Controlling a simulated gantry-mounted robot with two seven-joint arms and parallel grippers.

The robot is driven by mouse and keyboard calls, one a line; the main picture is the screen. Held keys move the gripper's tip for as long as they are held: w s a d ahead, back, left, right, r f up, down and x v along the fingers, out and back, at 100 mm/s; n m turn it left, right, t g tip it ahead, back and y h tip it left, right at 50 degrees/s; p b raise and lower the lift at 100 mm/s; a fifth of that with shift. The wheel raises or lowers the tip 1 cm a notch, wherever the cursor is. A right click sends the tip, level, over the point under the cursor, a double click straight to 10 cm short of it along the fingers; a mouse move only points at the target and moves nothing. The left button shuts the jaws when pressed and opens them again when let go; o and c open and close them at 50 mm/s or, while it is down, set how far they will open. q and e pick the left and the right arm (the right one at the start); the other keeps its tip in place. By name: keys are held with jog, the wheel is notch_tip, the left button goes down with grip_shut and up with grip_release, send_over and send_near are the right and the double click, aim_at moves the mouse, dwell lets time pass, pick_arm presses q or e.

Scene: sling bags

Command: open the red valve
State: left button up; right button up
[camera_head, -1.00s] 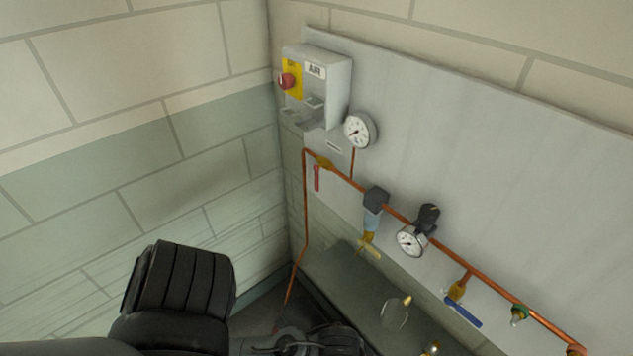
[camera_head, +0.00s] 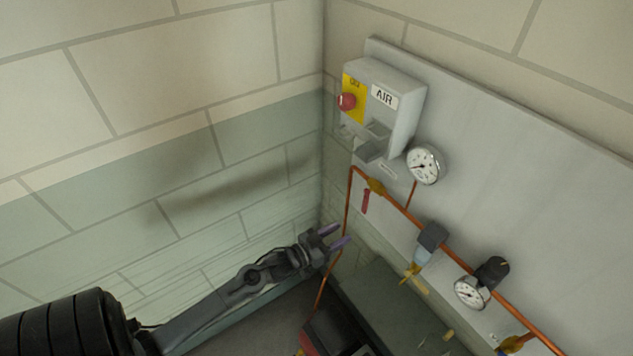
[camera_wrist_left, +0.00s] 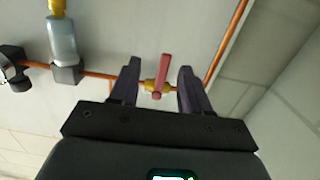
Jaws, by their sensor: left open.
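The red valve has a red lever handle (camera_head: 365,202) hanging down from a brass body (camera_head: 376,187) on the copper pipe. The lever sits crosswise to the pipe. My left gripper (camera_head: 336,237) is open and empty, below and left of the lever in the head view. In the left wrist view the red lever (camera_wrist_left: 161,78) shows between the two spread fingers of my left gripper (camera_wrist_left: 160,66), apart from both. The brass body (camera_wrist_left: 152,87) lies behind the lever. My right gripper is not in view.
A grey box marked AIR (camera_head: 398,100) with a red button (camera_head: 347,102) is above the valve. A pressure gauge (camera_head: 425,165), a filter (camera_head: 427,245) and a second gauge (camera_head: 471,292) are to the right. The vertical copper pipe (camera_head: 346,215) runs close by my left gripper.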

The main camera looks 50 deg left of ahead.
aim_at(364, 206)
pick_arm(q)
jog(key=shift+t, duration=0.3)
jog(key=w+r, duration=0.1)
jog(key=w, duration=0.2)
jog(key=w+r+p, duration=0.1)
jog(key=w+r, duration=0.1)
jog(key=w, duration=0.2)
jog(key=w+a+r, duration=0.1)
jog(key=w, duration=0.3)
jog(key=shift+w+r, duration=0.15)
jog(key=shift+r, duration=0.05)
jog(key=shift+w, duration=0.9)
grip_shut()
jog(key=shift+p, duration=0.3)
